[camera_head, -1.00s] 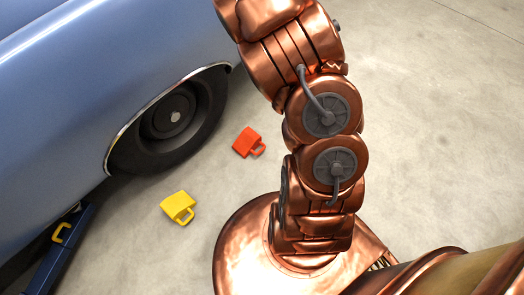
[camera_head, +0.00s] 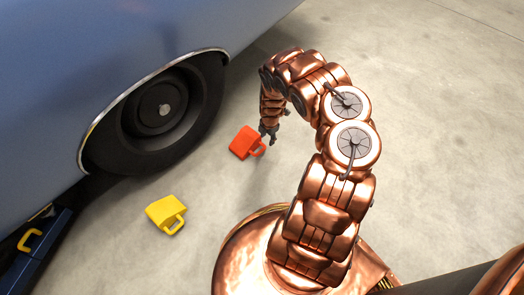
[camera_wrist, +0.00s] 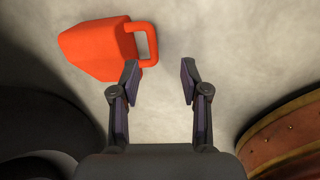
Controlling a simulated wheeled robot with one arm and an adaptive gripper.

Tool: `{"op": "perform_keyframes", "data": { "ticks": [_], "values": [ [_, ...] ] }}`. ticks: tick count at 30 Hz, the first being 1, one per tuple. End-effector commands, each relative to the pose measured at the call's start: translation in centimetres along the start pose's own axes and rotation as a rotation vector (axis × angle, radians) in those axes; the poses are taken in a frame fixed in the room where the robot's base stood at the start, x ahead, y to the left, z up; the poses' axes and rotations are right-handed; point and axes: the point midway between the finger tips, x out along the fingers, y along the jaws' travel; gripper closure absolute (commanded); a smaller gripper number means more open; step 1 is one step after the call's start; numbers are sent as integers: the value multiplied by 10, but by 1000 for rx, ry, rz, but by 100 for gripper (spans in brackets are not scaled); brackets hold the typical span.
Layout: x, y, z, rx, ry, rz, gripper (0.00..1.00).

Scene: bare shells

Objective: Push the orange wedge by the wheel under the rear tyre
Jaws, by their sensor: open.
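The orange wedge (camera_head: 245,143) lies on the floor just right of the rear tyre (camera_head: 172,118), apart from it, with its loop handle facing away from the tyre. My gripper (camera_head: 268,131) is low beside the wedge's handle end. In the wrist view my gripper (camera_wrist: 158,80) is open with nothing between its fingers. There the orange wedge (camera_wrist: 92,48) is ahead and to the left, its handle close to the left fingertip. I cannot tell whether that fingertip touches the handle. The tyre also shows dark at the left edge of the wrist view (camera_wrist: 40,115).
A yellow wedge (camera_head: 165,213) lies on the floor at the near side of the tyre. A dark blue object with a yellow handle (camera_head: 30,240) stands at the lower left. The blue car body (camera_head: 110,50) overhangs the tyre. The floor (camera_head: 440,130) to the right is clear.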

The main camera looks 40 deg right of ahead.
Motion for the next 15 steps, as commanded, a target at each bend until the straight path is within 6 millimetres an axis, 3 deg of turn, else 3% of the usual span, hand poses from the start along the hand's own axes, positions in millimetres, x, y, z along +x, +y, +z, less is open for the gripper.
{"op": "perform_keyframes", "data": {
  "ticks": [1, 3, 15],
  "values": [
    [23, 0, -8, -22, 19, 16, 54],
    [37, 3, -14, -55, 30, 37, 54],
    [71, 10, -27, -103, 51, 71, 54]
  ]
}}
